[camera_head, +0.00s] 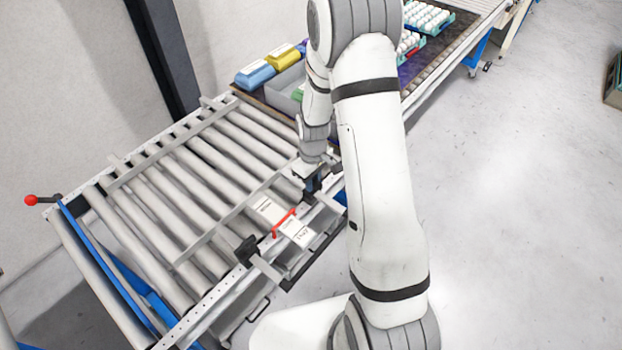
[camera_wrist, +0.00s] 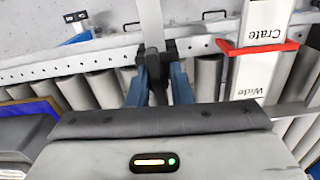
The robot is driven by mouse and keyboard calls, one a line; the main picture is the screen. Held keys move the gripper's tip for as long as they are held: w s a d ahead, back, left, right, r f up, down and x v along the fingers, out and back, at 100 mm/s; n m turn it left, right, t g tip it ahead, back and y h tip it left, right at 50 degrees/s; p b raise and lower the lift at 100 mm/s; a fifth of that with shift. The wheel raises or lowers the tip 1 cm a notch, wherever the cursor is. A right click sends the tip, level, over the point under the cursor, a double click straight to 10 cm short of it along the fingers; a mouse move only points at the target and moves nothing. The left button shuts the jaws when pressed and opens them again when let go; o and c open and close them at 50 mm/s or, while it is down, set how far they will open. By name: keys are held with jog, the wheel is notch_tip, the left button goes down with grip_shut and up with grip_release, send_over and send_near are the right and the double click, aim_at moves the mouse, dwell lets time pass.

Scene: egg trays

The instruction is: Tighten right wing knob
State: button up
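The right wing knob (camera_wrist: 157,72) is a dark part on the pale metal rail, seen between my fingers in the wrist view. My gripper (camera_wrist: 157,62) has its two blue fingers on either side of it. Its dark shape seems to fill most of the gap, but I cannot tell whether the fingers press on it. In the head view, my gripper (camera_head: 312,184) is low at the right end of the rail, and the knob is largely hidden there. Another black knob (camera_head: 247,250) stands at the rail's left end.
A red slider frame (camera_wrist: 258,47) sits right of my gripper, between labels reading "Crate" and "Wide". Metal rollers (camera_head: 190,185) lie behind the rail. A grey bin (camera_head: 283,88), blue and yellow cartons (camera_head: 284,57) and egg trays (camera_head: 428,20) stand farther back.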

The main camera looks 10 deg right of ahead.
jog(key=o, duration=0.3)
jog(key=shift+w+r, duration=0.1)
jog(key=shift+o, duration=0.2)
jog(key=shift+r+b, duration=0.7)
jog(key=shift+r, duration=3.2)
